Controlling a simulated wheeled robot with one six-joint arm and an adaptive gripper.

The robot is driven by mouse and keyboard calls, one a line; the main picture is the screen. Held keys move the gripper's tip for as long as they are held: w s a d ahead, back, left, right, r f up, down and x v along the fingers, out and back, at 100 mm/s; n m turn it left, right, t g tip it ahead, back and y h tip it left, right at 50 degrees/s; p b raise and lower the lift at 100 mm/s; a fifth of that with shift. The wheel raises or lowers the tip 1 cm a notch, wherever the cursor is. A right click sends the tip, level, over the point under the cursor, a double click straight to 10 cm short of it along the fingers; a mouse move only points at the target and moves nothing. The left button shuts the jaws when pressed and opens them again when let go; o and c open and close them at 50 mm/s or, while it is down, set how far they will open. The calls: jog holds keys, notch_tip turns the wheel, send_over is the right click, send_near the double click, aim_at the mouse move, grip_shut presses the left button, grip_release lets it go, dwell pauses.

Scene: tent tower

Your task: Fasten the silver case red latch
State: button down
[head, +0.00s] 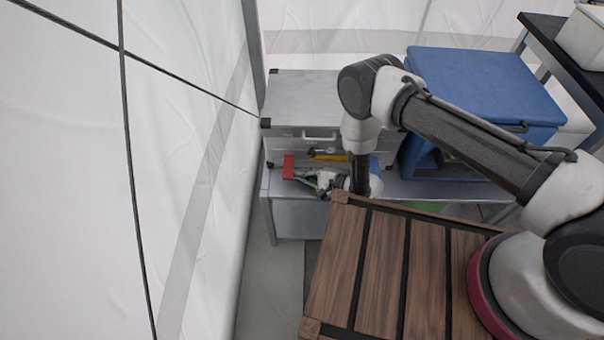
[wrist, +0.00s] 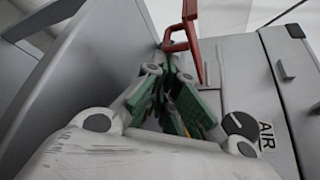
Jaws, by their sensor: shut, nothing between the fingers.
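The silver case (head: 300,96) stands on a metal bench at the back, lid down, with black corners; it also shows in the wrist view (wrist: 252,78). Its red latch (head: 288,167) is at the left of the front and sticks out from the face. In the wrist view the red latch (wrist: 183,42) shows as a red frame just beyond my fingertips. My gripper (head: 314,179) is shut and empty in front of the case, close to the latch. Its green-padded fingers (wrist: 172,75) overlap the latch's lower end in view, so I cannot tell whether they touch.
A yellow latch (head: 330,156) is right of the red one. A dark knob marked AIR (wrist: 240,125) is on the case front. A blue cooler (head: 480,85) stands to the right. The tent wall (head: 190,120) is close on the left. A slatted wooden top (head: 390,270) is in front.

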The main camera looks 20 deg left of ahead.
jog(key=shift+r, duration=0.2)
jog(key=r+m+g, duration=0.1)
jog(key=s+r+m+g+h, duration=0.1)
jog(key=m, duration=0.1)
jog(key=shift+s+d+r, duration=0.1)
jog(key=shift+d+r, duration=0.05)
jog(key=shift+r, duration=0.1)
jog(key=shift+s+r+h, duration=0.15)
jog(key=shift+r+h, duration=0.05)
jog(key=shift+h, duration=0.1)
jog(key=r, duration=0.3)
jog(key=w+r, duration=0.1)
jog(key=r, duration=0.1)
jog(key=shift+r, duration=0.3)
jog(key=shift+a+r, duration=0.2)
jog(key=shift+a, duration=0.05)
dwell(0.5)
jog(key=shift+d, duration=0.1)
jog(key=v, duration=1.2)
jog(key=shift+w+f, duration=0.2)
jog(key=shift+w, duration=0.1)
